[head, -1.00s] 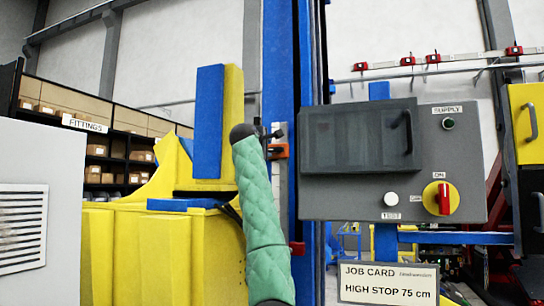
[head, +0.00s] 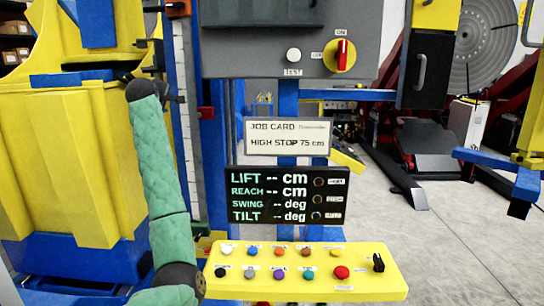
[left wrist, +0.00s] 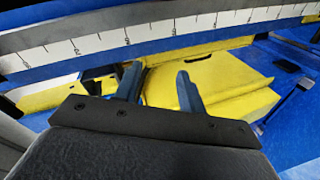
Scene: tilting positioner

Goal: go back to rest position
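My left arm, in a green quilted sleeve, rises from the bottom in the head view. Its left gripper (head: 168,84) is small and partly hidden at the top of the arm, in front of the scale on the blue column. In the left wrist view the two fingers of the left gripper (left wrist: 158,76) stand apart with nothing between them. Beyond them are a white scale strip (left wrist: 150,36) and yellow parts (left wrist: 225,80) of the positioner. My right gripper is not in view.
A yellow button console (head: 310,287) stands at the bottom, below a dark display (head: 290,196) with blank readings. A job card (head: 288,137) and a grey switch box (head: 270,40) are above. Yellow and blue positioner bodies (head: 80,150) fill the left. Open floor shows at right.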

